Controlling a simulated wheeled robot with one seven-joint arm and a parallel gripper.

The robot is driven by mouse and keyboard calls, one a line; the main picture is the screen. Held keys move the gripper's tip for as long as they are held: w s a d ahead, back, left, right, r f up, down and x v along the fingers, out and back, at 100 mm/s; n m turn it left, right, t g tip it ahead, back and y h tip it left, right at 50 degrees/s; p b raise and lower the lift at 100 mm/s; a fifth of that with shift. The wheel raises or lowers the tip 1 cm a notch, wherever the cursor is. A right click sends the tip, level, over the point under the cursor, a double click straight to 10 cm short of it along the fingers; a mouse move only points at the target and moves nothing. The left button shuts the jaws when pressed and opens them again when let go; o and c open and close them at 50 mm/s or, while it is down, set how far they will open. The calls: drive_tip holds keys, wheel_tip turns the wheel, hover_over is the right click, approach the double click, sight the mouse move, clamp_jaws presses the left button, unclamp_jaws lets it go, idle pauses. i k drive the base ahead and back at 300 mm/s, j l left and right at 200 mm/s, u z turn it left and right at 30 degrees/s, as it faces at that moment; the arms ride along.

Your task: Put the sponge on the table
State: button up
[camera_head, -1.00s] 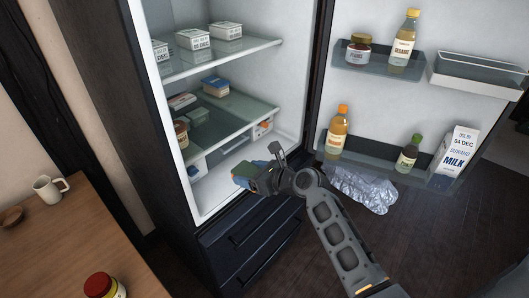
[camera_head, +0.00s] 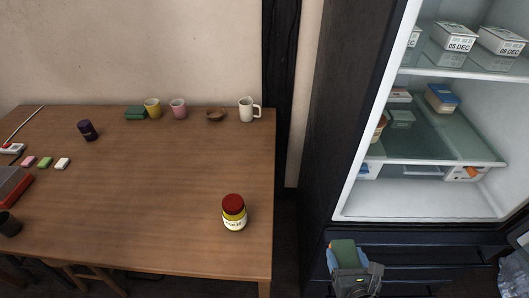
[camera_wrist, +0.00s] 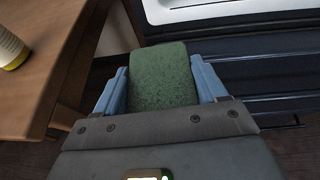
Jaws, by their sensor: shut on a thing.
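My gripper (camera_head: 345,262) is shut on a green sponge (camera_head: 343,250), low in front of the dark fridge drawers. In the wrist view the sponge (camera_wrist: 163,78) sits between the two blue fingers of the gripper (camera_wrist: 160,85). The wooden table (camera_head: 150,210) fills the left of the head view; its edge (camera_wrist: 75,60) also shows at the left of the wrist view. The sponge is clear of the table, to the right of it.
A jar with a red lid (camera_head: 234,213) stands near the table's right front. The table's middle is free. The fridge (camera_head: 430,212) stands open at right.

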sight(174, 217)
drive_tip(key=j+z, duration=0.3)
drive_tip(key=z, duration=0.15)
drive_tip(key=k+j+z, duration=0.1)
drive_tip(key=j+z, duration=0.3)
drive_tip(key=k+j+z, duration=0.1)
drive_tip(key=z, duration=0.35)
drive_tip(key=k+j+z, duration=0.2)
drive_tip(key=z, duration=0.25)
drive_tip(key=k+j+z, duration=0.15)
drive_tip(key=z, duration=0.25)
drive_tip(key=k+j+z, duration=0.15)
drive_tip(key=z, duration=0.3)
drive_tip(key=k+j, duration=0.1)
drive_tip(key=k, duration=0.7)
drive_tip(key=k+u, duration=0.15)
drive_tip(key=u, duration=0.3)
drive_tip(key=k+u, duration=0.2)
drive_tip(key=u, duration=0.25)
drive_tip(key=k+j+u, duration=0.15)
drive_tip(key=u, duration=0.3)
drive_tip(key=j+u, duration=0.1)
drive_tip(key=u, duration=0.25)
drive_tip(key=j+u, duration=0.15)
drive_tip(key=u, duration=0.2)
drive_tip(key=j+u, duration=0.1)
drive_tip(key=u, duration=0.25)
drive_tip(key=i, duration=0.6)
